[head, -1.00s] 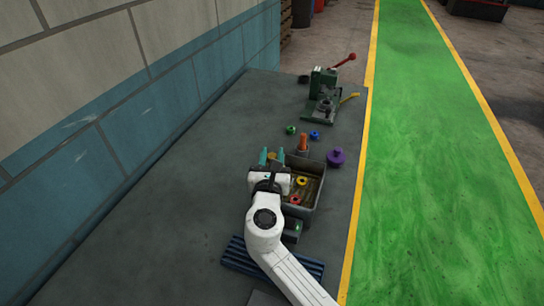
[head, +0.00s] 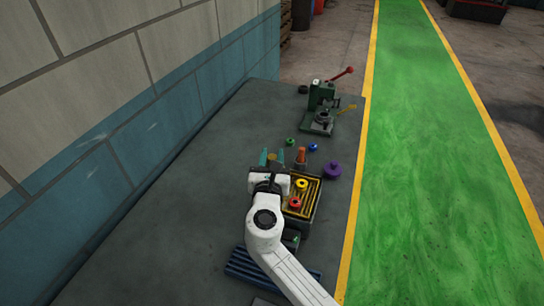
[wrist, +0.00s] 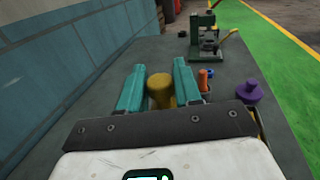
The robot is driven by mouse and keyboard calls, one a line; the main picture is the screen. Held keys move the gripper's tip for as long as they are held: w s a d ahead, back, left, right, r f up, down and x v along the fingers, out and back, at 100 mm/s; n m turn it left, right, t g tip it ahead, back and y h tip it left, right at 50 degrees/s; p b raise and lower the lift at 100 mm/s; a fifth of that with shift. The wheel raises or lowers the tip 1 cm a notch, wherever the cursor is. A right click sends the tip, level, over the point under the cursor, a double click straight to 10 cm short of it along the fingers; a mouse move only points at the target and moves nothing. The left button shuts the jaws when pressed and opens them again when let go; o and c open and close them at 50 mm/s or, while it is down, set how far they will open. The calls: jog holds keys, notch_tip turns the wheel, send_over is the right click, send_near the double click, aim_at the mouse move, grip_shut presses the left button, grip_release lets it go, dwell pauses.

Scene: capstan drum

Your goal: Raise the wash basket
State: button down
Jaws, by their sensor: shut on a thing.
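The wash basket (head: 310,192) is a yellow slatted tray in a dark grey tank (head: 309,216), just right of my gripper. Its slats show high in the tank, close to the rim. A yellow ring (head: 301,184) and a red ring (head: 295,203) lie on it. My gripper (head: 273,158) has teal fingers on either side of a brass-yellow upright cylinder (wrist: 160,88) and is shut on it. The cylinder's lower part is hidden behind my gripper. My gripper and wrist also cover the left side of the tank.
An orange cylinder (head: 300,155), a green ring (head: 290,141), a blue piece (head: 312,147) and a purple knobbed disc (head: 333,169) stand beyond and beside the tank. A green press (head: 322,105) stands at the far end. A blue ribbed mat (head: 240,268) lies nearer. The bench's left side is clear.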

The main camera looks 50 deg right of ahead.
jog(key=shift+w+r, duration=0.1)
jog(key=shift+r, duration=0.25)
jog(key=c, duration=1.1)
grip_release()
jog(key=shift+c, duration=0.2)
jog(key=shift+o, duration=1.2)
jog(key=shift+f, duration=0.1)
jog(key=shift+a, duration=0.1)
jog(key=shift+s+a+f, duration=0.15)
jog(key=shift+s+a, duration=0.15)
jog(key=b+v, duration=0.2)
jog(key=v, duration=0.8)
